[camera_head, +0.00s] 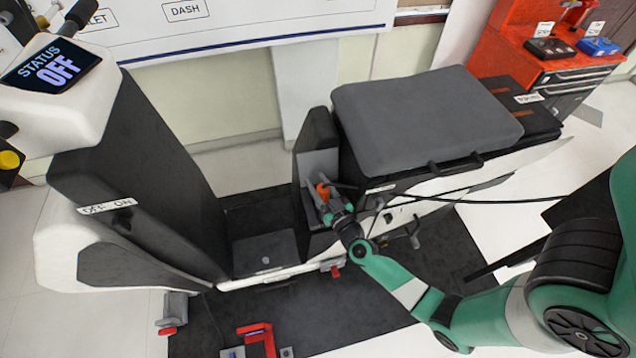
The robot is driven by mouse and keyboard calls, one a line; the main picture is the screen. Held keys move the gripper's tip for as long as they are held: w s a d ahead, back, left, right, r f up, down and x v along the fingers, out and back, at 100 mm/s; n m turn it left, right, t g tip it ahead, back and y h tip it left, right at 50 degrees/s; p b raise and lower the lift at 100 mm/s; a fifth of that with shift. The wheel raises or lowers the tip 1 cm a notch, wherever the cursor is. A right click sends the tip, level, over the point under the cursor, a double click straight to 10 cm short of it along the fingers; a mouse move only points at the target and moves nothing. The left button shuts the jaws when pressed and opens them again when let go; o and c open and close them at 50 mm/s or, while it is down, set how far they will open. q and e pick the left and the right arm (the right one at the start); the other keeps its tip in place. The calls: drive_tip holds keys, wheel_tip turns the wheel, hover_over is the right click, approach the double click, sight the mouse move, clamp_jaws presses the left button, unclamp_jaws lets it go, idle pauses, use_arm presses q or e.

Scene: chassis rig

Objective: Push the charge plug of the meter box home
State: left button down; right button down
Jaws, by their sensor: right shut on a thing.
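My right gripper (329,204), on the green arm from the lower right, is at the recess in front of the scooter's seat. It is shut on a small orange plug (323,190), which I take to be the charge plug. The plug is against the grey panel (318,163) of the recess. The fingers partly hide it, and I cannot tell how deep it sits. Black cables run from near the gripper to the right. I cannot tell for sure which thing is the meter box. My left gripper is not in view.
The white and black scooter body (130,170) stands left, with a display (50,70) reading STATUS OFF. The grey seat (425,115) is just right of the recess. A red tool cabinet (510,55) is at the back right. A red clamp (262,335) is on the dark floor mat (330,315).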

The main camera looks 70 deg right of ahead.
sight(325, 201)
drive_tip(key=shift+f+b, duration=1.05)
drive_tip(key=shift+f, duration=0.25)
drive_tip(key=shift+c, duration=1.8)
unclamp_jaws()
drive_tip(key=p+v, duration=0.3)
drive_tip(key=v, duration=0.7)
drive_tip(key=shift+s+a+r, duration=0.15)
drive_tip(key=shift+a, duration=0.15)
drive_tip(key=shift+s+a, duration=0.25)
drive_tip(key=shift+s, duration=0.25)
